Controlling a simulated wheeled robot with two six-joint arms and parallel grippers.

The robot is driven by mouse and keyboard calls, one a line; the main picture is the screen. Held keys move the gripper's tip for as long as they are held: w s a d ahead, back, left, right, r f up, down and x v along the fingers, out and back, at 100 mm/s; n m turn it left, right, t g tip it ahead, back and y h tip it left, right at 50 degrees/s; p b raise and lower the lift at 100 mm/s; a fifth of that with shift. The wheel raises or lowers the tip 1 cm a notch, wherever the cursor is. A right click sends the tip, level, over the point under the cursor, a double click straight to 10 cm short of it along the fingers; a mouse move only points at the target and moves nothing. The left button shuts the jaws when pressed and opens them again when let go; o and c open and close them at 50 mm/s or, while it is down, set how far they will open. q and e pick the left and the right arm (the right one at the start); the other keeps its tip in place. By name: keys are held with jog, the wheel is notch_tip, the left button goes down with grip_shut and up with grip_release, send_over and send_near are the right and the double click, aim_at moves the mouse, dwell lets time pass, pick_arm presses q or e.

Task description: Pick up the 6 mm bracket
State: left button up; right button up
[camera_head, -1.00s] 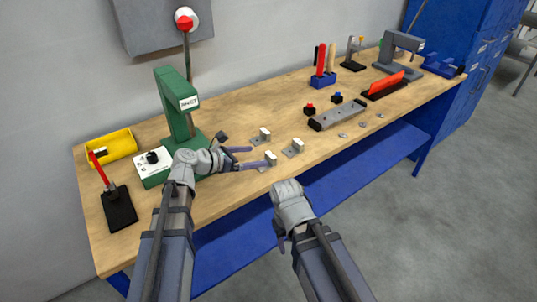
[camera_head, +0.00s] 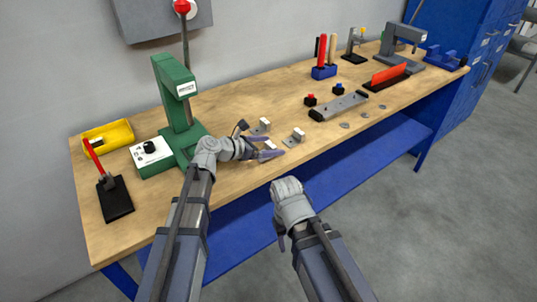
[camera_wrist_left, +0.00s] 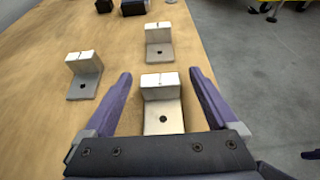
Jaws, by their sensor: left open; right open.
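Three small L-shaped metal brackets with pale upright blocks stand on the bench. The nearest bracket (camera_wrist_left: 161,100) sits between the open fingers of my left gripper (camera_wrist_left: 160,75); neither finger clearly touches it. In the head view the left gripper (camera_head: 269,147) is low over the bench and partly hides this bracket. A second bracket (camera_head: 262,125) stands behind it, and a third bracket (camera_head: 297,136) stands to its right. No size marking is readable, so I cannot tell which is the 6 mm one. My right gripper (camera_head: 281,240) is open and empty in front of the bench, mostly hidden by its wrist.
A green press (camera_head: 178,100) stands close behind my left arm. A yellow bin (camera_head: 108,137) and a black-based red-handled tool (camera_head: 115,200) are at the left. A grey bar fixture (camera_head: 339,105) lies right of the brackets, with flat discs (camera_head: 345,125) before it.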

pick_arm(q)
jog(key=c, duration=1.5)
